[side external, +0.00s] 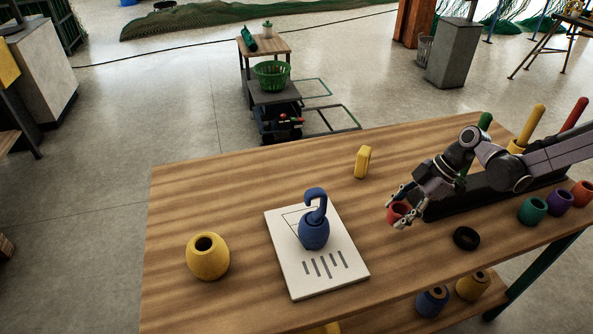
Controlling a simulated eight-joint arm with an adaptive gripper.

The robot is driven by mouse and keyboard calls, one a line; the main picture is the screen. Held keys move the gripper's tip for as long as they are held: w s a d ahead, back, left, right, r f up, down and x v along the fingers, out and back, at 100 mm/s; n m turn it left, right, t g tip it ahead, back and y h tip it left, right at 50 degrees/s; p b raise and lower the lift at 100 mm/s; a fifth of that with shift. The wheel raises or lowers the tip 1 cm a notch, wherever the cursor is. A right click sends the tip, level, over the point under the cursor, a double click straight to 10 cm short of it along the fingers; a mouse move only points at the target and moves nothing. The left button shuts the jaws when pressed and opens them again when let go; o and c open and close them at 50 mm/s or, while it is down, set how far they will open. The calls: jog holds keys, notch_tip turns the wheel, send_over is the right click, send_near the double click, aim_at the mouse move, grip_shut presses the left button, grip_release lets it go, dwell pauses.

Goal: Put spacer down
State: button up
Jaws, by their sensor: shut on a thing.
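My gripper (403,219) is at the right of the wooden table and points down. It is shut on a small red rounded piece (398,211), which looks like the spacer. The fingers partly cover this piece, and I cannot tell whether it touches the table. A black ring (466,239) lies flat on the table to the right of my gripper. Green (532,210), purple (560,202) and red (582,193) rounded pieces with holes stand in a row at the right edge.
A white printed board (292,276) bears a blue float with a hook (314,232). A yellow float (208,257) stands left of it. A yellow block (362,162) stands behind. Coloured pegs (533,126) rise at the right.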

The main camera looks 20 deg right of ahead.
jog(key=shift+w+a+f, duration=0.1)
jog(key=shift+a+f, duration=0.2)
jog(key=shift+f, duration=1.9)
jog(key=shift+f, duration=0.15)
jog(key=o, duration=1.1)
jog(key=shift+o, duration=0.2)
